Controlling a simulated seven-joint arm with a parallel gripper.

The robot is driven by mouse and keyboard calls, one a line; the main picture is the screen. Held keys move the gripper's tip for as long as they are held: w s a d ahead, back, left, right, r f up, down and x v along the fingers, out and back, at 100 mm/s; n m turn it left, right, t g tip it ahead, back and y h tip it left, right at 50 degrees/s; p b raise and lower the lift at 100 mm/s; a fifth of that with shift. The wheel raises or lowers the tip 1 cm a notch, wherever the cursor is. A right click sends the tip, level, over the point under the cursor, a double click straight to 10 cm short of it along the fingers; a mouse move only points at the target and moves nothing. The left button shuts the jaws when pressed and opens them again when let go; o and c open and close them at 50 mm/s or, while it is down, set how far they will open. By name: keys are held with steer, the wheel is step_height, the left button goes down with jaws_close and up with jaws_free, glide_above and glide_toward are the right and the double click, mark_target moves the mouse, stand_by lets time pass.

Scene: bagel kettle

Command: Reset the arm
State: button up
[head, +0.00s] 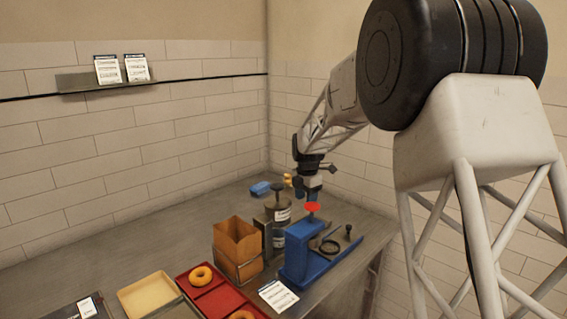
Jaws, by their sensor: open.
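My arm reaches in from the upper right. My gripper (312,193) points down, open, over the blue fixture (296,252) near the right end of the counter. A red round knob or cap (313,207) shows just below the fingertips. From this view I cannot tell whether the fingers touch it. The fingers are small and partly merge with the dark parts behind them.
A labelled metal canister (282,212) stands behind the fixture, beside a brown paper bag (238,242). A red tray (215,297) holds bagels (201,276) at the front. A cream tray (148,296) lies left. The counter's back left (130,235) is clear.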

steer(key=s+d+r+m, duration=0.2)
steer(key=s+r+m, duration=0.2)
steer(key=s, duration=0.4)
steer(key=s+d+r+m+t, duration=0.1)
steer(key=s+d+r+m, duration=0.2)
steer(key=s, duration=0.5)
steer(key=s+d+r+m, duration=0.2)
steer(key=s+r+m, duration=0.2)
steer(key=s+r, duration=0.3)
steer(key=s+d+f+m, duration=0.1)
steer(key=s+m, duration=0.3)
steer(key=s, duration=0.6)
steer(key=s+d+f+m, duration=0.1)
steer(key=s+f+m, duration=0.3)
steer(key=s, duration=0.7)
steer(key=s+d+f+m+t, duration=0.1)
steer(key=s+f+m, duration=0.1)
steer(key=s+m, duration=0.4)
steer(key=s, duration=0.5)
steer(key=shift+d+f, duration=0.2)
steer(key=shift+f, duration=0.2)
